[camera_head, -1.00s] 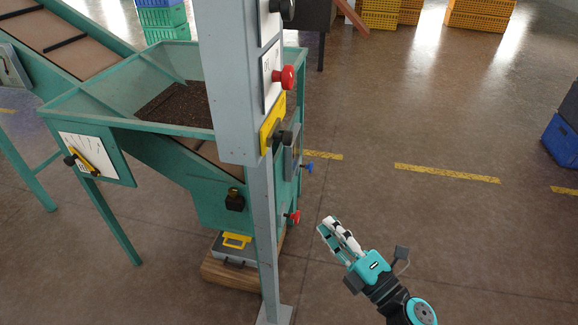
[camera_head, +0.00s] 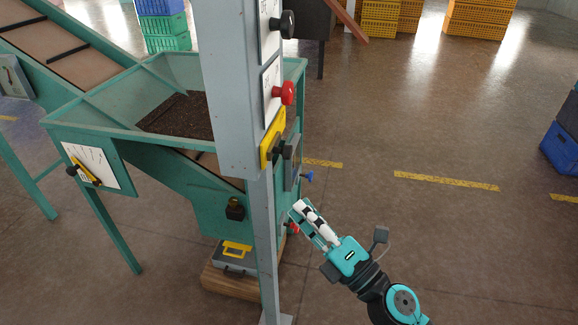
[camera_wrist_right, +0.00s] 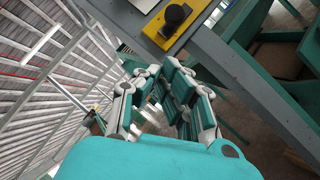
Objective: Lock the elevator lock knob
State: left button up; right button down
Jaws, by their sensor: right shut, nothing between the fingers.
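A grey control post (camera_head: 228,90) carries a yellow plate (camera_head: 266,146) with a black knob (camera_head: 281,152) on its right side. The plate and a round black knob (camera_wrist_right: 175,16) also show at the top of the right wrist view. Above it on the post are a red knob (camera_head: 286,92) and another black knob (camera_head: 286,24). I cannot read which one is labelled elevator lock. My right gripper (camera_head: 303,211) is shut and empty, below and right of the yellow plate, apart from it. Its fingers (camera_wrist_right: 163,78) point toward the post. My left gripper is out of view.
A green hopper machine (camera_head: 160,150) stands behind the post. A small red knob (camera_head: 292,229) is near my right fingertips, and a blue knob (camera_head: 308,177) is above them.

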aim_at(279, 140)
jog(key=w+a+r, duration=0.1)
jog(key=w, duration=0.1)
jog(key=w+a+r+p, duration=0.1)
jog(key=w, duration=0.1)
jog(key=w+r+p, duration=0.1)
jog(key=w, duration=0.2)
jog(key=shift+a+r, duration=0.2)
jog(key=shift+a, duration=0.2)
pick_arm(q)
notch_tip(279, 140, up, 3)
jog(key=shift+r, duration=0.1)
pick_arm(e)
jog(key=w, duration=0.2)
jog(key=w+d+b, duration=0.1)
jog(key=w, duration=0.2)
jog(key=shift+d, duration=0.15)
jog(key=shift+w+d, duration=0.15)
jog(key=shift+w, duration=0.15)
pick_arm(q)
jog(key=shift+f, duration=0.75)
pick_arm(e)
jog(key=shift+s+r, duration=0.1)
